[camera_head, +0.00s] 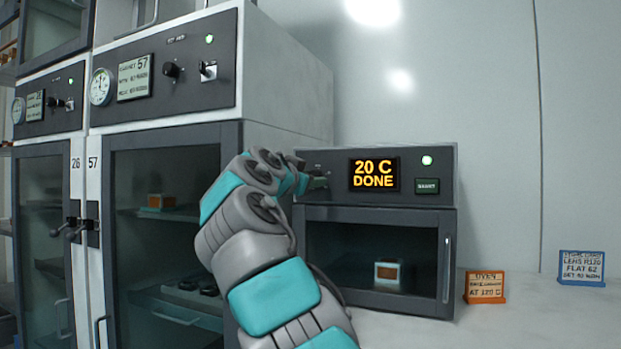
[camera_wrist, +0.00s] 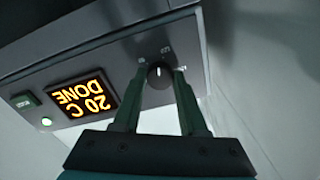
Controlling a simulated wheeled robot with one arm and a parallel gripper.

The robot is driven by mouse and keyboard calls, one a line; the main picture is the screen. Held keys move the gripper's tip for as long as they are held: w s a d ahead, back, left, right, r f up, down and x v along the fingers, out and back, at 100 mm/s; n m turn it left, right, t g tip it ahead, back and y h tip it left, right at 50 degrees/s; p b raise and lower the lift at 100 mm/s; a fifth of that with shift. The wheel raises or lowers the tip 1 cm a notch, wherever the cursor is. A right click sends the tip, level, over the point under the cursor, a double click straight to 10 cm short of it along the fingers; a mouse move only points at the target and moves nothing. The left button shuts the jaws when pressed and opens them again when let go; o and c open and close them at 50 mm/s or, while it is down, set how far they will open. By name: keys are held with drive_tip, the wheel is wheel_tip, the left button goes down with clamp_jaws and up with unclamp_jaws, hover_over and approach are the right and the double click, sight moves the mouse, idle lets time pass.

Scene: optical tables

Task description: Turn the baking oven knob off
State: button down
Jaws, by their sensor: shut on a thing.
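The baking oven (camera_head: 376,228) stands on the white counter, with a dark control panel on top. Its display (camera_head: 374,174) reads "20 C DONE" and also shows upside down in the wrist view (camera_wrist: 82,106). The round black knob (camera_wrist: 160,75) is at the panel's left end, with a white pointer line and small marks around it. My gripper (camera_wrist: 160,78) has its two green fingers on either side of the knob, shut on it. In the head view my gripper (camera_head: 316,180) reaches the panel's left end, and my arm hides most of the knob.
A green light (camera_head: 427,160) and a green button (camera_head: 427,186) are on the panel's right. An orange-framed sign (camera_head: 485,287) and a blue-framed sign (camera_head: 582,268) stand on the counter. Tall cabinets (camera_head: 165,215) stand close on the left. The oven door is shut, with a small block (camera_head: 388,273) inside.

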drive_tip(key=shift+m+p, duration=0.75)
drive_tip(key=shift+m, duration=16.15)
drive_tip(key=shift+f, duration=0.1)
drive_tip(key=shift+c, duration=2.2)
unclamp_jaws()
drive_tip(key=shift+s, duration=0.1)
